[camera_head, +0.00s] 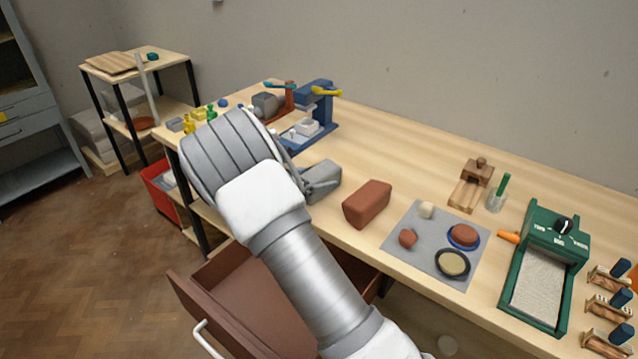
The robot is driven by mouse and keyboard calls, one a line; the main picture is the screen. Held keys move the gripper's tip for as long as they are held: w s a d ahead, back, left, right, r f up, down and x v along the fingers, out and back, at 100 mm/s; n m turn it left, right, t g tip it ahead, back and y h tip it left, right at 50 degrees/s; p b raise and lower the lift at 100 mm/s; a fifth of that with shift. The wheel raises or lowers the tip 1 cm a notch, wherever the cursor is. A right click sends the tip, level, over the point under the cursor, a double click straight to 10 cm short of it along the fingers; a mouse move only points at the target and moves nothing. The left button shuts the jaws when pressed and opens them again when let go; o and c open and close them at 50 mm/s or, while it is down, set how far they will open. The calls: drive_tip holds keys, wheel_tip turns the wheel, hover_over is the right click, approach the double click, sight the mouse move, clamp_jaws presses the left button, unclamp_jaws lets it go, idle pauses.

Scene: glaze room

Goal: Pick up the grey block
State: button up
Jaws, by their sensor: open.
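A grey block (328,174) lies on the wooden workbench near its front edge, left of a reddish-brown block. My gripper (311,188) is at the block's near left side, with a dark grey finger in front of its lower part. My wrist and forearm hide most of the gripper and the left part of the block. The jaws are open; I cannot tell whether a finger touches the block.
The reddish-brown block (367,204) stands close on the right. A grey mat (408,226) with clay pieces and dishes lies further right. A blue press (318,110) stands behind. An open brown drawer (235,283) juts out below the bench front.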

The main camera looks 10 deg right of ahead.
drive_tip(key=shift+w+d+f, duration=0.2)
drive_tip(key=shift+w+d, duration=0.1)
drive_tip(key=shift+d, duration=0.1)
clamp_jaws()
drive_tip(key=shift+r, duration=0.2)
